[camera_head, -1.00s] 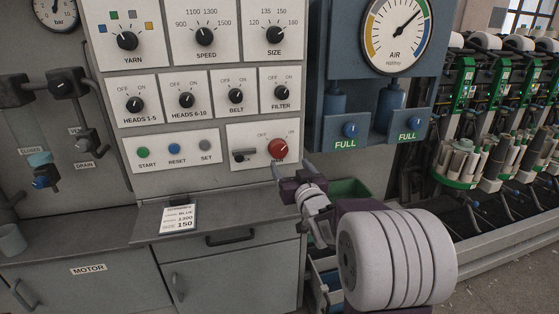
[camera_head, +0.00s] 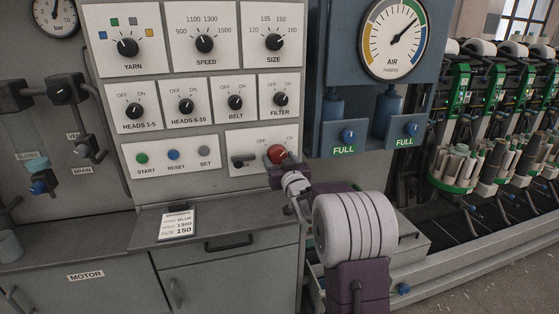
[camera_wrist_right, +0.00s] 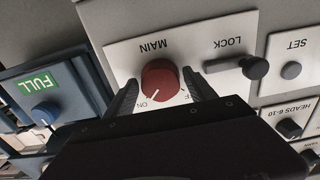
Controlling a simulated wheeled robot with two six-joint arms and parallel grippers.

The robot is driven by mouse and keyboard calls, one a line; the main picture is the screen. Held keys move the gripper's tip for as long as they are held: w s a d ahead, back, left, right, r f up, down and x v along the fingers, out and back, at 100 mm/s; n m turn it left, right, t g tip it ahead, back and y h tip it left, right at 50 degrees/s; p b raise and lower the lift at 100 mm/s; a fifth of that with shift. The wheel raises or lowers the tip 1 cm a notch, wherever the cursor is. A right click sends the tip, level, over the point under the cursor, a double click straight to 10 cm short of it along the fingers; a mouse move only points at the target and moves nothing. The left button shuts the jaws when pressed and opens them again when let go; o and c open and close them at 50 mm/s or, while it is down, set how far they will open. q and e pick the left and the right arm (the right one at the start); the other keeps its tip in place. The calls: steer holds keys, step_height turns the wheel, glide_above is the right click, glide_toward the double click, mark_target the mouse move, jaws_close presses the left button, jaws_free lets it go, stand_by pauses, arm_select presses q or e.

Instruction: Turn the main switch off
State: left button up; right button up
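The main switch is a red round knob (camera_head: 277,153) at the lower right of the grey control panel, partly hidden by my right gripper in the head view. In the right wrist view the picture is upside down and the knob (camera_wrist_right: 160,78) shows under the word MAIN, its white mark pointing to ON. My right gripper (camera_head: 283,166) is in front of the switch. In the wrist view its two dark fingers (camera_wrist_right: 161,88) stand open, one on each side of the knob, with small gaps. My left gripper is out of view.
A black LOCK lever (camera_head: 243,160) sits just left of the main switch, also in the wrist view (camera_wrist_right: 250,67). START, RESET and SET buttons (camera_head: 173,155) are further left. A blue air unit (camera_head: 330,120) stands to the right. A card (camera_head: 178,224) lies on the ledge below.

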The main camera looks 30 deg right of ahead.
steer(key=c, duration=0.9)
steer(key=shift+c, duration=0.2)
steer(key=shift+f, duration=0.1)
steer(key=n+b, duration=0.3)
steer(key=shift+f+n, duration=0.15)
steer(key=shift+n, duration=0.15)
steer(key=n+b, duration=0.5)
steer(key=shift+d+n, duration=0.1)
steer(key=shift+n, duration=0.2)
steer(key=n+b, duration=0.3)
steer(key=n, duration=0.1)
steer(key=shift+r+n+b, duration=0.15)
steer(key=shift+n+b, duration=0.45)
steer(key=shift+n, duration=0.6)
steer(key=shift+r+n+b, duration=0.1)
steer(key=shift+n+b, duration=0.45)
steer(key=shift+n, duration=0.65)
steer(key=o, duration=1.4)
steer(key=shift+c, duration=0.2)
